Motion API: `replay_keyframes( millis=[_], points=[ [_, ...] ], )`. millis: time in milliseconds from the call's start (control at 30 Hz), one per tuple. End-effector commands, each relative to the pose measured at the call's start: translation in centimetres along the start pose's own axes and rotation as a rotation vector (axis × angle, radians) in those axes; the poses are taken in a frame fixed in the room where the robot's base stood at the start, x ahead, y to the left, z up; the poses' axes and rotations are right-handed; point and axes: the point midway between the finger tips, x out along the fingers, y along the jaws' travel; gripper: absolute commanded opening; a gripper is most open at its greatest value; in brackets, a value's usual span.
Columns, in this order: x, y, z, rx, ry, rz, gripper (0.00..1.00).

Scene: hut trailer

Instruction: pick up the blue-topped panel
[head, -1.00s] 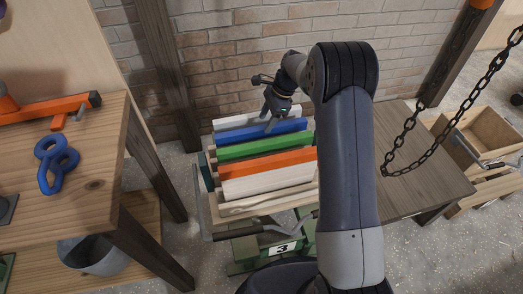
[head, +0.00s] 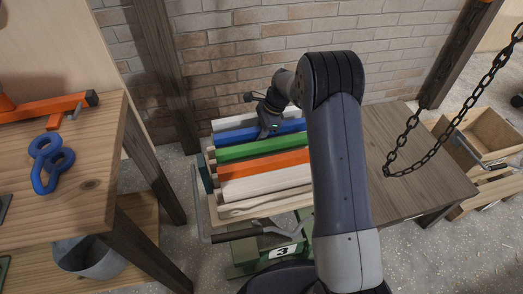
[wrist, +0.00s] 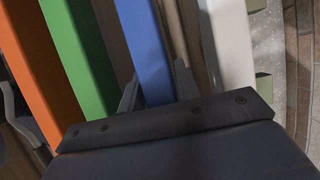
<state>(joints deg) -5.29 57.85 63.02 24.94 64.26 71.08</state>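The blue-topped panel (head: 237,136) stands on edge in a wooden rack, between a green-topped panel (head: 250,148) and a white-topped panel (head: 232,121). It also shows as a long blue strip in the wrist view (wrist: 146,45). My gripper (head: 268,131) is over the blue panel, low at its top edge. In the wrist view my gripper (wrist: 156,88) is open, with one finger on each side of the blue strip. Whether either finger touches the panel is unclear. The panel's lower part is hidden.
An orange-topped panel (head: 264,163) stands nearer in the rack (head: 262,210). A wooden workbench (head: 95,190) with blue rings (head: 48,160) is at left. A darker table (head: 415,160) and hanging chain (head: 437,125) are at right. A brick wall stands behind.

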Motion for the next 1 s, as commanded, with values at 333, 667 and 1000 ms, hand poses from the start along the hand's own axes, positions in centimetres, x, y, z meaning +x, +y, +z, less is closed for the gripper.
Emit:
replay_keyframes(
  millis=[333,667,1000],
  points=[
    [-0.02,0.0,0.0,0.0,0.0,0.0,0.03],
    [-0.02,0.01,0.01,0.0,0.0,0.0,0.0],
    [-0.02,0.01,0.0,0.0,0.0,0.0,0.0]
  ],
)
